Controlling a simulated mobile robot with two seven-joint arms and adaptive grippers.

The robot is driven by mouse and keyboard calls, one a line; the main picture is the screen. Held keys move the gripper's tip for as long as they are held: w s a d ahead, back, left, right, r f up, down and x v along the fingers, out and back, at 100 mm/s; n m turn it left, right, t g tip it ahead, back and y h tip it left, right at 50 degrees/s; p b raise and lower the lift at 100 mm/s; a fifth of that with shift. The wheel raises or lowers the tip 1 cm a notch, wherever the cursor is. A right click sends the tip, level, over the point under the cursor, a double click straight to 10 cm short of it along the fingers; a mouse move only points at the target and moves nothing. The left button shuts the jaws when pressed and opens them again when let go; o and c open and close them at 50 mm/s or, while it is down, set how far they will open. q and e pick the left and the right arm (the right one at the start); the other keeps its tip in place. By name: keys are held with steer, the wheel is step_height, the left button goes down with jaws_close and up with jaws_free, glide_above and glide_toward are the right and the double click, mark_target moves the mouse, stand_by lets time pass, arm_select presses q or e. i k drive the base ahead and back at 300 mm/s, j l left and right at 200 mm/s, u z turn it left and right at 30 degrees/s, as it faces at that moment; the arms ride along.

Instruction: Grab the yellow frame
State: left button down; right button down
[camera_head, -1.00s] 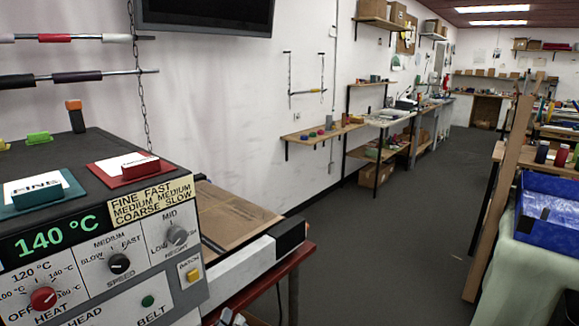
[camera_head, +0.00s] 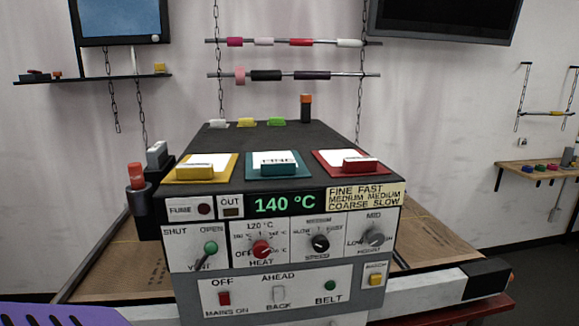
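The yellow frame (camera_head: 229,168) lies on the left of the machine's dark top, near its front edge. It holds a white sheet, and a yellow block (camera_head: 194,172) sits at its front. A teal frame (camera_head: 301,168) lies in the middle and a red frame (camera_head: 381,168) on the right, each with a white sheet and a matching block. Neither of my grippers is in view.
The machine's front panel (camera_head: 280,276) has knobs, buttons and a 140 °C display. A purple slotted object (camera_head: 60,315) shows at the bottom left corner. Small white, yellow and green pieces (camera_head: 247,122) sit at the top's back. Rods with coloured rolls (camera_head: 300,42) hang behind.

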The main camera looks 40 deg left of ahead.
mark_target(206, 168)
steer(key=u, duration=1.85)
